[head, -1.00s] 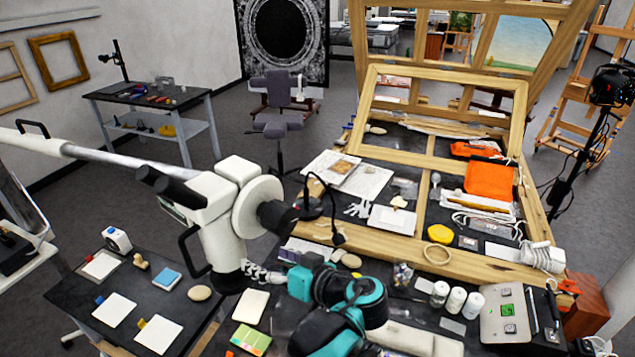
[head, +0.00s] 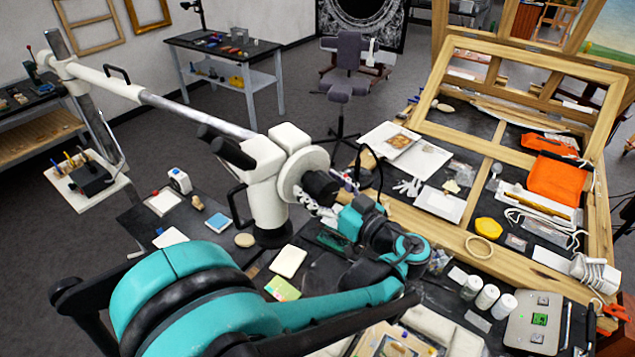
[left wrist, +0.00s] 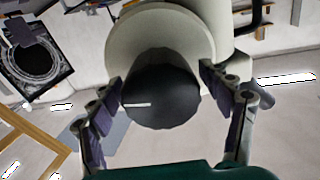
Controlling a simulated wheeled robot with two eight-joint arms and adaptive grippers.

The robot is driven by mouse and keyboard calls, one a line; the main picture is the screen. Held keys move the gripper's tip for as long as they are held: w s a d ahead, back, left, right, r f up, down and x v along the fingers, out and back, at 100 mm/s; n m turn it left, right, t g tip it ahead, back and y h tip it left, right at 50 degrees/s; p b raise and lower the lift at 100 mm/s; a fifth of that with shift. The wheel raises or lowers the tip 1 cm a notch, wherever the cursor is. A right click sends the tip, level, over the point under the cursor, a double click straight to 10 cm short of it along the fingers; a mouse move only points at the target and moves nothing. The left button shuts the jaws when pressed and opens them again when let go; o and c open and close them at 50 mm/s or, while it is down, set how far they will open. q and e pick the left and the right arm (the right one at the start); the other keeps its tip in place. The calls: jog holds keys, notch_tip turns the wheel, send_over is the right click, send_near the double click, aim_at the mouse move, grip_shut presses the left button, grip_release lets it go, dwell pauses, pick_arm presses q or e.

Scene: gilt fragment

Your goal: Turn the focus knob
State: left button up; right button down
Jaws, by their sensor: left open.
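The focus knob (left wrist: 160,100) is a black cylinder with a white line, pointing left in the left wrist view. It sits on a round pale hub of the white microscope head (head: 268,185), and in the head view the knob (head: 321,188) shows on the head's right side. My left gripper (left wrist: 162,82) is open, with one dark padded finger on each side of the knob. A gap shows at the right finger; the left finger is very close, and I cannot tell whether it touches. My right gripper is not in view.
The microscope's long boom (head: 185,108) crosses the left side. A dark side table (head: 130,222) with small items lies under the head. A wooden frame (head: 455,240) on the cluttered worktable stands to the right, with white jars (head: 487,297) near its front.

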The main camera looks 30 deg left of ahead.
pick_arm(q)
jog(key=shift+w+a, duration=0.1)
jog(key=shift+a, duration=0.25)
jog(key=c, duration=1.2)
jog(key=shift+o, duration=0.2)
jog(key=shift+m, duration=0.3)
jog(key=shift+m+b, duration=0.45)
jog(key=shift+m, duration=0.75)
jog(key=shift+m+b, duration=0.3)
jog(key=shift+m, duration=1.1)
